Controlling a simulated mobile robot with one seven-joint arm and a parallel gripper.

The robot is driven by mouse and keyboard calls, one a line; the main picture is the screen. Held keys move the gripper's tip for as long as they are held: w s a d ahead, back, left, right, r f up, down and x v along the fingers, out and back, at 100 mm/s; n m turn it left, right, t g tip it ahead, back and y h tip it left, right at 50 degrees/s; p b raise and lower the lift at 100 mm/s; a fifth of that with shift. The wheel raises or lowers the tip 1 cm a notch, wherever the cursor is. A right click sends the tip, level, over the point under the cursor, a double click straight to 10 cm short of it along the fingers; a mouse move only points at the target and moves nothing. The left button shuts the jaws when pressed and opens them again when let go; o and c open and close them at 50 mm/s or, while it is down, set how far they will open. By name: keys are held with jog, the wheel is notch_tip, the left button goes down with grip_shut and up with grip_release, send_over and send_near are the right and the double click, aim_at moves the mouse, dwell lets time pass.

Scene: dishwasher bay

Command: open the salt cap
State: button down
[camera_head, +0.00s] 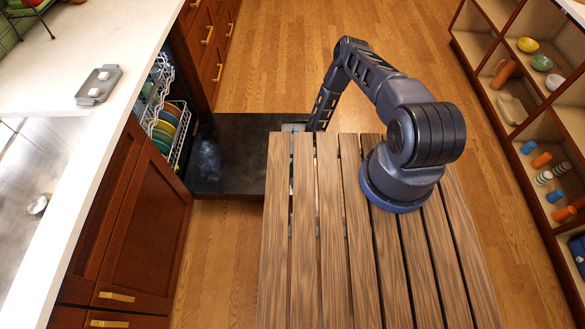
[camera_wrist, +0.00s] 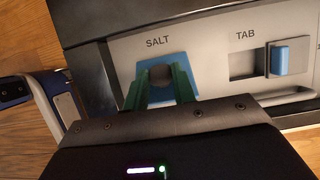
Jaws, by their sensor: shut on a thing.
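The salt cap (camera_wrist: 159,73) is a dark round knob on a blue square patch (camera_wrist: 163,61) under the word SALT, in the wrist view. My gripper (camera_wrist: 160,84) has two green fingers, one on each side of the cap, and is shut on it. The fingers hide the cap's sides. The panel with the cap is on the lowered dishwasher door (camera_head: 235,155), a dark slab in the head view. There my arm reaches to the door's far right corner, and the gripper and cap are too hidden to make out.
Right of the cap is the TAB compartment with a blue slider (camera_wrist: 290,57). A lower rack with plates (camera_head: 165,128) stands in the open dishwasher. The counter (camera_head: 110,40) is at left, a shelf unit (camera_head: 560,120) at right. Wooden floor (camera_head: 225,240) is clear beside the cabinets.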

jog(key=shift+a+r, duration=0.15)
jog(key=shift+a, duration=0.55)
jog(key=shift+a+r+h, duration=0.1)
jog(key=shift+a+h, duration=0.45)
jog(key=shift+h, duration=0.15)
jog(key=shift+a, duration=1.2)
jog(key=shift+a+f, duration=0.2)
jog(key=shift+a, duration=0.25)
jog(key=shift+a+f, duration=0.2)
jog(key=shift+a, duration=0.25)
jog(key=c, duration=1.2)
grip_release()
jog(key=shift+o, duration=0.2)
